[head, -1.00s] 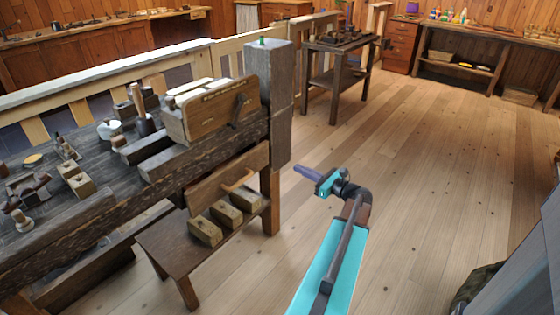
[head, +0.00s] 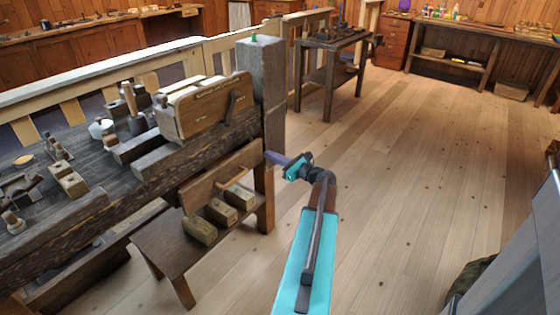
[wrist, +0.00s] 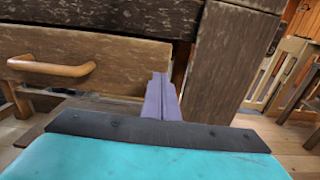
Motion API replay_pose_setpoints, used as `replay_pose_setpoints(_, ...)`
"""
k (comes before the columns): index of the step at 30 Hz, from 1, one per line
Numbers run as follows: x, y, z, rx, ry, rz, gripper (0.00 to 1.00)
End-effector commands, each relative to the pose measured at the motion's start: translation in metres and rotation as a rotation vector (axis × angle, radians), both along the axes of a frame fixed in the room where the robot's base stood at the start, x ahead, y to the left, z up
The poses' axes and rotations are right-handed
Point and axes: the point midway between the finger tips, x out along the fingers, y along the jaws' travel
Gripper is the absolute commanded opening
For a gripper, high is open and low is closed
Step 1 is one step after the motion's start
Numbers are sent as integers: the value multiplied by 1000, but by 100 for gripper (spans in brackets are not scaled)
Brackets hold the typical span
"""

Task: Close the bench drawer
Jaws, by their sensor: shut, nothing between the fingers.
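The bench drawer has a brown wooden front (head: 222,174) under the dark bench, standing out from the bench's edge. Its light wooden handle (head: 236,180) is in the middle of the front. In the wrist view the drawer front (wrist: 110,48) and its bar handle (wrist: 52,68) fill the left half. My gripper (head: 270,156) is shut and empty, with its purple fingers at the drawer front's right end. In the wrist view the fingertips (wrist: 160,80) overlap that right end; I cannot tell whether they touch it. The drawer's inside is hidden.
A thick grey bench post (head: 262,80) rises beside the drawer's right end. Several wooden blocks (head: 220,212) stand on a low shelf (head: 165,240) below the drawer. Planes and tools cover the bench top. The plank floor (head: 420,200) to the right is open.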

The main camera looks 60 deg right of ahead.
Motion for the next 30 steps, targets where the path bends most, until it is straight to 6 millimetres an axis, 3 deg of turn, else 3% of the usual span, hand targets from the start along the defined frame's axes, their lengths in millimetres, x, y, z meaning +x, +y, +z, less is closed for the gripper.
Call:
replay_pose_setpoints(8, 22, -2, 0, 0, 0, 0, 0)
replay_pose_setpoints(22, 25, -2, 0, 0, 0, -1, 0)
replay_pose_setpoints(30, 28, -17, 1, 0, 0, -21, 0)
